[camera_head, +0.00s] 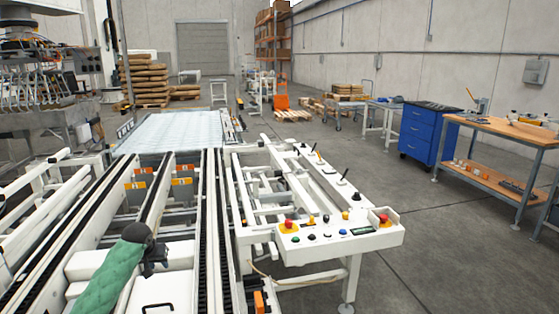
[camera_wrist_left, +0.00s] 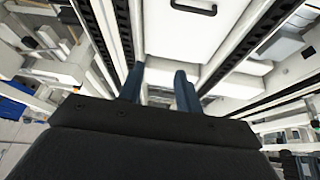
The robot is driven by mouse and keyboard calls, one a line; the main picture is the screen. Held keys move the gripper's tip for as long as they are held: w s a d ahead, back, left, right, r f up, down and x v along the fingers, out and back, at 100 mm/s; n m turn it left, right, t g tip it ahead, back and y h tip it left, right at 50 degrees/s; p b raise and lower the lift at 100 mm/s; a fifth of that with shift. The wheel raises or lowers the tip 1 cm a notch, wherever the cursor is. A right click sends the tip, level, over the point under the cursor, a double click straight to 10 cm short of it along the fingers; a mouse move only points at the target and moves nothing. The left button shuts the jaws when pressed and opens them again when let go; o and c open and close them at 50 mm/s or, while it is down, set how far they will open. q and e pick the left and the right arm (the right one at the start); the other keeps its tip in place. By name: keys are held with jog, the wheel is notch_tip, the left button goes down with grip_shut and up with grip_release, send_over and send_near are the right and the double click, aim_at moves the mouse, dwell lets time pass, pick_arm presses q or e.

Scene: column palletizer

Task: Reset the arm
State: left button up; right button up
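My left arm, in a green sleeve, comes in at the lower left of the head view. Its dark gripper (camera_head: 155,262) is over the white conveyor frame (camera_head: 180,252), left of the control panel. In the left wrist view, the two blue-grey fingers of the left gripper (camera_wrist_left: 160,82) stand apart with nothing between them. A white cover with a black handle (camera_wrist_left: 194,8) lies beyond them. My right gripper is in neither view.
A white control panel (camera_head: 338,235) with coloured buttons and small levers stands right of the conveyor rails. Black chain tracks (camera_head: 212,225) run lengthwise. A blue drawer cabinet (camera_head: 428,135) and a wooden workbench (camera_head: 505,130) stand at the right. Open grey floor (camera_head: 440,240) lies between.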

pick_arm(q)
jog(key=s+d+m+t, duration=0.2)
jog(key=s+d+m, duration=0.4)
jog(key=s+d, duration=1.6)
jog(key=s+d+f+g, duration=0.1)
jog(key=s+f, duration=0.3)
jog(key=s, duration=0.7)
jog(key=s+d+f+n+g+h+p, duration=0.1)
jog(key=s+d+f+g, duration=0.1)
jog(key=s, duration=0.9)
jog(key=s+d+f+n+g+h+p, duration=0.1)
jog(key=s+d+f+g, duration=0.1)
jog(key=s+f, duration=0.5)
jog(key=s+d, duration=0.1)
jog(key=s, duration=0.4)
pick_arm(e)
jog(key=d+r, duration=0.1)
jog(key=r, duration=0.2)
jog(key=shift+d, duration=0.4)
pick_arm(q)
jog(key=shift+s+d+f, duration=0.1)
jog(key=shift+s+f, duration=0.05)
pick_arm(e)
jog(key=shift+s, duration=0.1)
